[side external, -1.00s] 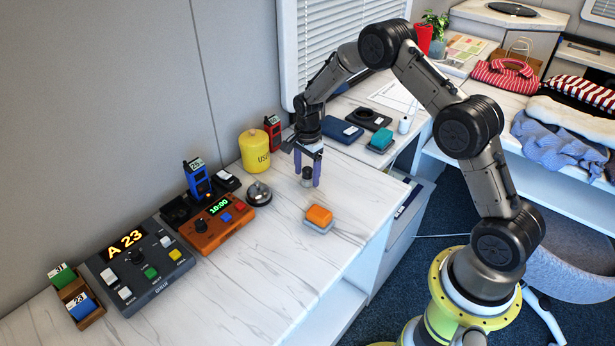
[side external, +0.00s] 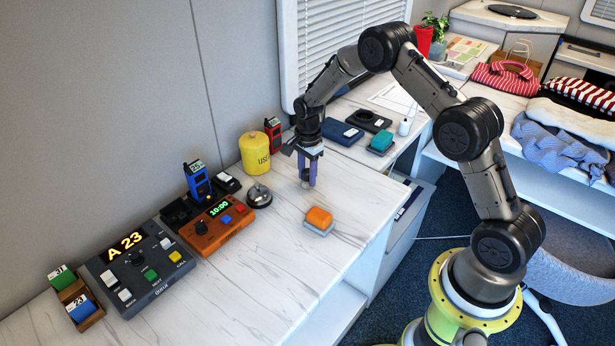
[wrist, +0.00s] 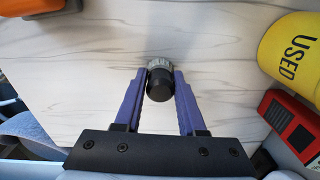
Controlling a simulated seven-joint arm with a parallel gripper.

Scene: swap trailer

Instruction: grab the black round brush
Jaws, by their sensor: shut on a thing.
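The black round brush (wrist: 159,85) stands between my fingers in the wrist view, with its black knob toward the camera and a grey bristle ring at its far end. My gripper (side external: 307,183) is low over the white marble counter, its purple fingers pointing down. In the wrist view my gripper (wrist: 160,82) is shut on the brush, one finger against each side. In the side view the fingers mostly hide the brush. I cannot tell whether its bristles touch the counter.
An orange-topped sponge block (side external: 319,219) lies nearby on the counter (side external: 262,290). A silver bell (side external: 258,194), a yellow "USED" canister (side external: 254,152) and a red handset (side external: 273,134) stand to the left. Orange (side external: 215,223) and grey consoles (side external: 137,262) sit farther left.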

